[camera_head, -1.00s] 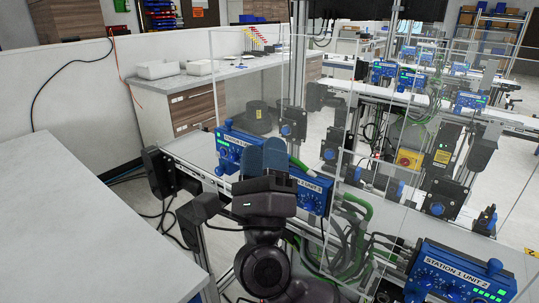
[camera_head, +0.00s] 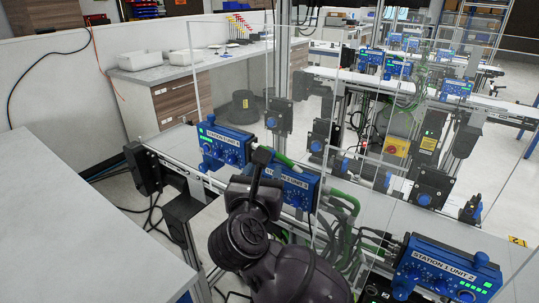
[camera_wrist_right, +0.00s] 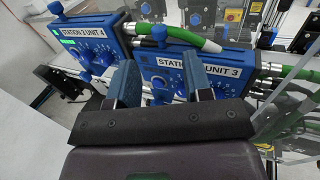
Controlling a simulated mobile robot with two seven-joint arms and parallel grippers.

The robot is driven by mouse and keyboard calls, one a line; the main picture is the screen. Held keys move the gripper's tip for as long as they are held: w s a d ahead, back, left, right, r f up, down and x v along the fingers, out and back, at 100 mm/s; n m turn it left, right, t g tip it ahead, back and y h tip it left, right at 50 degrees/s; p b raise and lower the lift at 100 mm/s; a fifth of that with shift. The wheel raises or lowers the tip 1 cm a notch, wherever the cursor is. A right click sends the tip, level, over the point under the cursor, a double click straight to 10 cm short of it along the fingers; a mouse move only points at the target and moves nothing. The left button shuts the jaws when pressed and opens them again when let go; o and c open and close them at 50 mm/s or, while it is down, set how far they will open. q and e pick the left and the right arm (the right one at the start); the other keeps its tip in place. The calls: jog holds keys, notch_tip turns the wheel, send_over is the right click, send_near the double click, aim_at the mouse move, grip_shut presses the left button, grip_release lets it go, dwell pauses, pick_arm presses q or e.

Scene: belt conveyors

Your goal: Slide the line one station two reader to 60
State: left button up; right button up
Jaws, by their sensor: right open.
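A blue unit (camera_head: 225,146) with green lights and knobs sits on the rail; its label reads "STATION 2 UNIT 4" in the wrist view (camera_wrist_right: 78,42). Beside it to the right is a second blue unit (camera_head: 303,190) marked "UNIT 3", also in the wrist view (camera_wrist_right: 160,62); a finger partly covers its label there. No label names a reader. My right gripper (camera_head: 262,160) is open and empty, in front of these two units. In the wrist view its blue-padded fingers (camera_wrist_right: 160,84) point at them; contact with a knob cannot be told. My left gripper is not in view.
Another blue unit, "STATION 1 UNIT 2" (camera_head: 447,268), is at lower right. Green hoses (camera_head: 345,200) and cables run beside the units. Clear panels (camera_head: 235,75) stand behind them. A bare grey table top (camera_head: 70,225) lies at left.

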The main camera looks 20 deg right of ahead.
aim_at(270, 167)
jog(key=p+x, duration=0.1)
jog(key=x, duration=0.5)
jog(key=shift+w+d, duration=0.1)
jog(key=shift+w, duration=0.1)
jog(key=shift+c, duration=0.2)
grip_shut()
